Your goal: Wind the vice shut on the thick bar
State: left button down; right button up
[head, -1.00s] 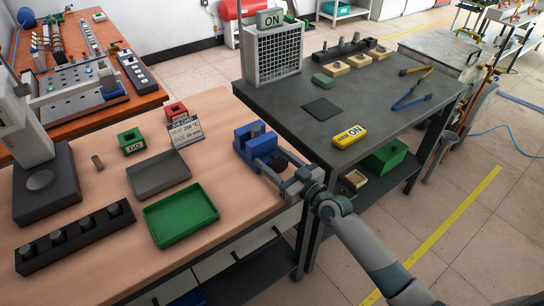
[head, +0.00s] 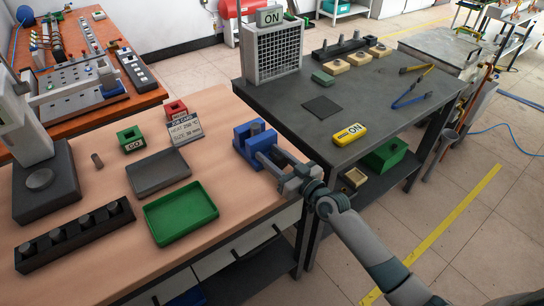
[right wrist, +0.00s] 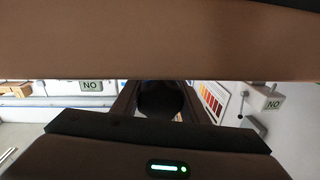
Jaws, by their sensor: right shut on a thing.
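The blue vice (head: 247,134) stands at the right edge of the wooden bench. A short grey bar (head: 257,128) stands upright between its jaws; whether the jaws touch it is too small to tell. My right gripper (head: 285,176) is at the front end of the vice, over the bench edge, shut on the vice handle. The fingers hide most of the handle in the head view. In the right wrist view a dark round end, the vice handle (right wrist: 160,99), shows between the fingers. My left gripper is not in view.
A green tray (head: 181,214), a grey plate (head: 158,172), a job card (head: 186,131) and a black block with several pegs (head: 75,237) are on the bench. A dark table (head: 300,105) stands close on the right, with a yellow ON block (head: 350,134) on it.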

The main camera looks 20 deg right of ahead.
jog(key=shift+a+m, duration=0.1)
jog(key=shift+m, duration=0.5)
jog(key=o, duration=1)
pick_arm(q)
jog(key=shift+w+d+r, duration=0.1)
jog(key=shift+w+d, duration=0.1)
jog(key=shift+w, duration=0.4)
pick_arm(e)
jog(key=shift+s, duration=0.1)
jog(key=shift+s+d+f, duration=0.1)
jog(key=shift+s+d, duration=0.15)
jog(key=shift+s, duration=0.2)
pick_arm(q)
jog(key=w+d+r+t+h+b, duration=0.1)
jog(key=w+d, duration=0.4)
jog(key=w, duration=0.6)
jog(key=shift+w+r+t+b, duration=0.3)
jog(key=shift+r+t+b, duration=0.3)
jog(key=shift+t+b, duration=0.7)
pick_arm(e)
jog(key=v, duration=1.6)
jog(key=shift+s, duration=0.15)
